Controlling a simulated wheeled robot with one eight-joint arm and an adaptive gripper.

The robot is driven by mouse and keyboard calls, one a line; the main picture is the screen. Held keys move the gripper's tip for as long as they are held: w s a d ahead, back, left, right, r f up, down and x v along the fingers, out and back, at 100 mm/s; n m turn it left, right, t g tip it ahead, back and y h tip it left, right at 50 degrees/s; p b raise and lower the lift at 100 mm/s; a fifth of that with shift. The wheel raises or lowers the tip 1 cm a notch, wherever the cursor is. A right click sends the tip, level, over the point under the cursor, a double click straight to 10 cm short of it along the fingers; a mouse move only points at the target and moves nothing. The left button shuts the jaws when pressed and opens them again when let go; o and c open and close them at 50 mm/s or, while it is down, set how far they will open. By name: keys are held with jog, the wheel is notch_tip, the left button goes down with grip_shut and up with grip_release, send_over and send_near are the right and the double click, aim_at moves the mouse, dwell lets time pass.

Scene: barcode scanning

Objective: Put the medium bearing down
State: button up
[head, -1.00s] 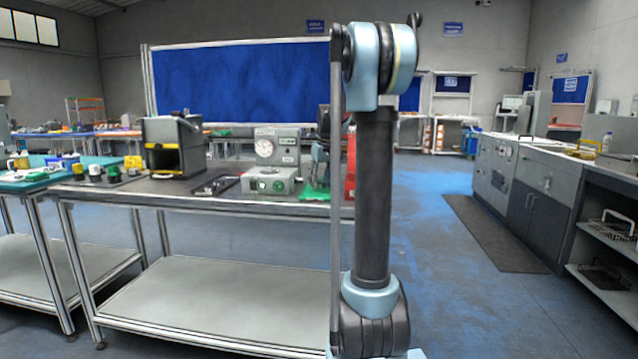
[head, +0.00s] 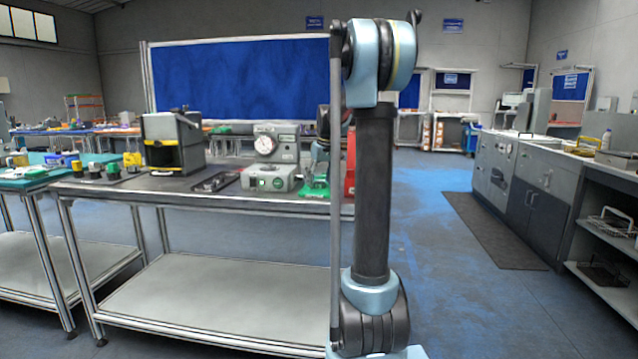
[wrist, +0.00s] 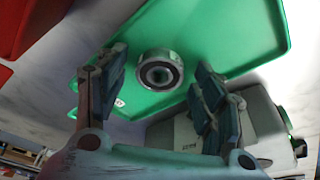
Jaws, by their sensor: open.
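The medium bearing (wrist: 160,71), a metal ring with a dark inner part, is on the green tray (wrist: 235,35) in the wrist view. My gripper (wrist: 160,85) is open, with one finger to the left of the bearing and the other to the right. A gap shows on both sides of the bearing. In the head view the green tray (head: 318,188) is small and partly behind my arm. The bearing cannot be made out there, and my gripper is hidden.
A grey device (head: 268,177) stands beside the tray on the workbench (head: 220,197); a grey box (wrist: 250,120) shows in the wrist view. A red object (wrist: 25,30) lies on the tray's other side. A black and yellow box (head: 172,143) stands further left.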

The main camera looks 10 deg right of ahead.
jog(key=shift+r, duration=0.1)
jog(key=shift+r, duration=0.3)
jog(key=v, duration=1.2)
jog(key=shift+s+r, duration=0.15)
jog(key=shift+r, duration=0.05)
jog(key=s+f+m, duration=0.1)
jog(key=s+f, duration=0.3)
jog(key=s, duration=0.4)
jog(key=s+a+f, duration=0.1)
jog(key=s+f, duration=0.3)
jog(key=s, duration=0.3)
jog(key=s+f+m, duration=0.1)
jog(key=s+f, duration=0.3)
jog(key=s, duration=0.4)
jog(key=s+f+m+h, duration=0.1)
jog(key=s+f, duration=1.7)
jog(key=shift+a+f+g, duration=0.15)
jog(key=shift+f+g, duration=0.1)
jog(key=shift+g, duration=0.05)
jog(key=shift+s, duration=0.1)
